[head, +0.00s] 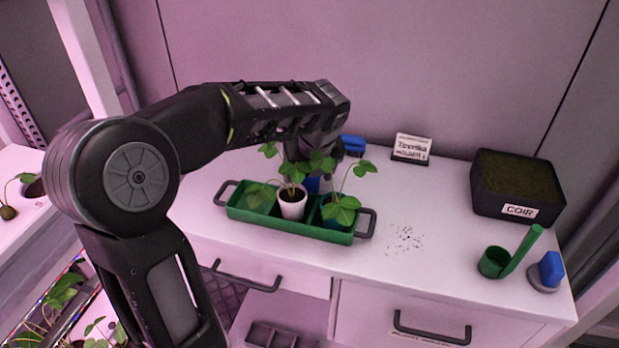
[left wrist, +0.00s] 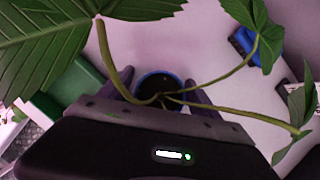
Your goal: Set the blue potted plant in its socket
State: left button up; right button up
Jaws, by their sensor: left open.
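The blue potted plant (head: 313,185) stands just behind the green tray, partly hidden by leaves, the white pot and my arm. In the left wrist view its blue-rimmed pot (left wrist: 158,76) holds dark soil, with long stems and broad leaves spreading out. My left gripper (head: 310,160) is open and reaches down over the plant. In the left wrist view its fingers lie on either side of the pot; I cannot tell whether they touch it. The green tray (head: 248,215) holds a white potted plant (head: 292,206) in its middle. Leaves cover much of its right compartment. My right gripper is not in view.
A label stand (head: 411,149) and a blue object (head: 352,145) are at the back. A black COIR box (head: 517,187), a green scoop (head: 494,262) and a blue-topped object (head: 546,272) stand at the right. Dark crumbs lie right of the tray, where the bench is otherwise clear.

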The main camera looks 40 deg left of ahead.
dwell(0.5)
pick_arm(q)
jog(key=c, duration=1.6)
jog(key=shift+o, duration=0.2)
notch_tip(320, 180, up, 10)
jog(key=shift+r+p, duration=0.1)
jog(key=shift+p, duration=0.3)
